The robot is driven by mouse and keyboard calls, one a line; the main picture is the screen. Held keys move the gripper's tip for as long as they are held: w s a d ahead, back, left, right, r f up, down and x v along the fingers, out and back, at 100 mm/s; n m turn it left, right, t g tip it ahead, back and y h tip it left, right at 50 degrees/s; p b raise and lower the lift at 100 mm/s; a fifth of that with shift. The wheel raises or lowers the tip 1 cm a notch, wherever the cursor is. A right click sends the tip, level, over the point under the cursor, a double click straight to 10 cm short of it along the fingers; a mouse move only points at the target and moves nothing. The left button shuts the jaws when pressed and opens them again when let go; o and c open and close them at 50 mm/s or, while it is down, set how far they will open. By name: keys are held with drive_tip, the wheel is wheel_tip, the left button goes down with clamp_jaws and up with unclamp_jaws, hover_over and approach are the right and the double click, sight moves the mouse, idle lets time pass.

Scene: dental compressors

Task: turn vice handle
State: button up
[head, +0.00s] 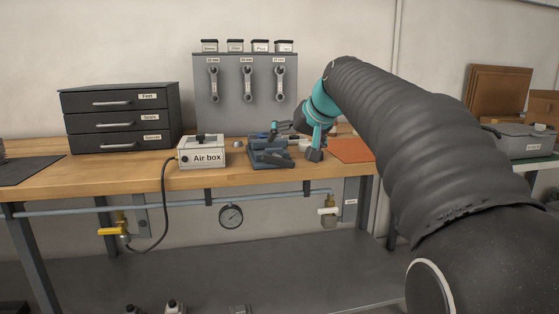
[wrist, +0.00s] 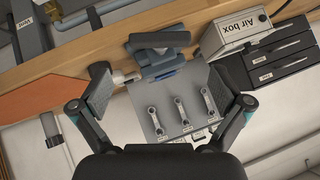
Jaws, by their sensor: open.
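The blue-grey vice (head: 268,155) stands on the wooden bench, right of the Air box. In the wrist view the vice (wrist: 160,55) shows above and between my fingertips. A pale cylindrical piece (wrist: 124,78) lies beside it, near my left-hand finger in that view. I cannot tell whether this piece is the vice handle. My gripper (head: 296,141) is over the bench at the right side of the vice and partly hides it. In the wrist view my gripper (wrist: 163,92) is open, its fingers wide apart with nothing held between them.
The Air box (head: 202,151) stands close to the left of the vice, with a black hose. A wrench panel (head: 245,104) is behind. A drawer cabinet (head: 121,117) stands at left. An orange mat (head: 351,150) lies flat to the right. A gauge (head: 231,216) hangs below the bench.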

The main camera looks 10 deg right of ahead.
sight(280, 159)
drive_tip(key=x, duration=0.8)
drive_tip(key=shift+w+f, duration=0.25)
drive_tip(key=c, duration=0.8)
